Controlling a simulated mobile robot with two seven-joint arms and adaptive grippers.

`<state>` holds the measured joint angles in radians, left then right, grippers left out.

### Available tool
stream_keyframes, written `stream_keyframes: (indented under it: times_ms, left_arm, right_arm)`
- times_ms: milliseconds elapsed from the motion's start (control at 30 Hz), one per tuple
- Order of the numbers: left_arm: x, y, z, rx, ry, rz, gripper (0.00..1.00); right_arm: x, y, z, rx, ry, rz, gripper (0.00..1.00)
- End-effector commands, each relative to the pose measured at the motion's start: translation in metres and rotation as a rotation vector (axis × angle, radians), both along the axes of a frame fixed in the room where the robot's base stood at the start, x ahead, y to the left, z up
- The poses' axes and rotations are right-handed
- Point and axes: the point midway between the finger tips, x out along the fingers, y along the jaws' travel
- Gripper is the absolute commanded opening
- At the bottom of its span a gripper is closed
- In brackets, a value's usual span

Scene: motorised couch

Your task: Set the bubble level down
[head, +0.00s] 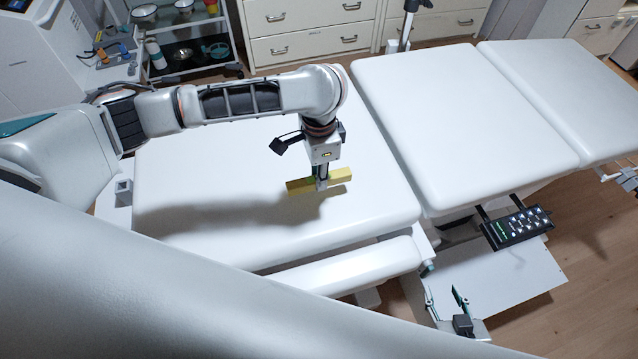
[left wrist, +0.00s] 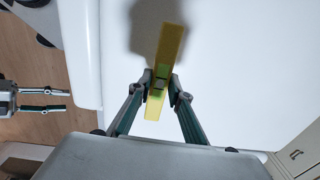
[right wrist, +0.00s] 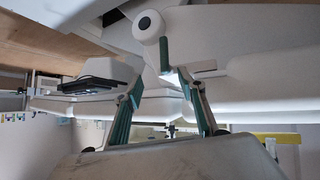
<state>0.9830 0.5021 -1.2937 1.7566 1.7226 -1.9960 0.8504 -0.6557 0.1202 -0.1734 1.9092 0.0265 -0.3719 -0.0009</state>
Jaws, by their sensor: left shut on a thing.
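The bubble level is a yellow bar (head: 338,176) over the white pad of the couch (head: 240,225). My left gripper (head: 321,182) points down and is shut across its middle. In the left wrist view the level (left wrist: 169,48) runs through the fingers (left wrist: 160,84), with green near the grip. Its shadow falls on the pad beside it; the exact gap below it is hard to tell. My right gripper (head: 446,300) is open and empty, low beside the couch's near edge. Its spread fingers (right wrist: 165,88) show in the right wrist view.
The pad is clear around the level. A narrow side cushion (head: 345,268) lies along the near edge. A black control panel (head: 517,227) with lit buttons hangs at the couch's side. A trolley (head: 190,45) and drawer cabinets (head: 310,30) stand behind.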

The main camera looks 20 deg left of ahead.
Motion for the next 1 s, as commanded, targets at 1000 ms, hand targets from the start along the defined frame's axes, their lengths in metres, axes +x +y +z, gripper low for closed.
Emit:
stream_keyframes:
  times_ms: [1000]
  left_arm:
    - [0.0, 0.0, -0.045, 0.0, 0.0, -0.001, 0.36]
  right_arm:
    - [0.002, 0.0, 0.002, 0.005, -0.004, -0.006, 0.4]
